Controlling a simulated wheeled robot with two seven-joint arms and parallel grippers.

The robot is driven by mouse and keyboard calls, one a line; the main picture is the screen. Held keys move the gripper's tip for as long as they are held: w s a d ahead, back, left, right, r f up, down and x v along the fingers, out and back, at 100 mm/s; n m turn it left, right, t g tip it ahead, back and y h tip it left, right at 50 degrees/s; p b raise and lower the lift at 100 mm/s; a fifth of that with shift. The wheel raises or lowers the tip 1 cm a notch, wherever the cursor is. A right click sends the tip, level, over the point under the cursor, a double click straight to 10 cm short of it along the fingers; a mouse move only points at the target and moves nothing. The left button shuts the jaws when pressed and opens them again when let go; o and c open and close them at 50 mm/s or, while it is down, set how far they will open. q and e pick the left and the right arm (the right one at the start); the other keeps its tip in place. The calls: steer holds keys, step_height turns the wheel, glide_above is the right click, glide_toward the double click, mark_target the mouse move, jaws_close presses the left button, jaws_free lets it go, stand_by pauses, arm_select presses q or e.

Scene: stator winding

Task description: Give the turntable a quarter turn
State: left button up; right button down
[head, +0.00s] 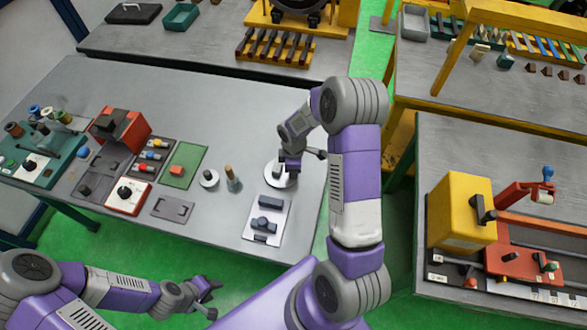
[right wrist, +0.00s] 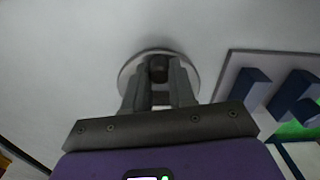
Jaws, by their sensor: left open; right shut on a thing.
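The turntable (head: 273,181) is a pale round disc at the right end of the grey table. In the right wrist view its disc (right wrist: 129,72) lies beyond the fingertips, with a dark upright knob (right wrist: 158,66) at its middle. My right gripper (head: 289,168) reaches down over the disc and is shut on this knob, one finger on each side. In the right wrist view the right gripper (right wrist: 160,80) hides the near part of the disc. My left gripper (head: 208,289) is open and empty, in front of the table and away from the turntable.
A pale plate with dark blocks (head: 265,219) lies close in front of the turntable. A small round stand (head: 208,178) and a brush-like tool (head: 232,180) stand to its left. Red, green and dark fixtures fill the table's left side. The table behind the turntable is mostly clear.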

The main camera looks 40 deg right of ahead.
steer(key=c, duration=0.9)
jaws_free()
steer(key=shift+c, duration=0.2)
step_height(320, 180, up, 8)
steer(key=shift+f, duration=0.15)
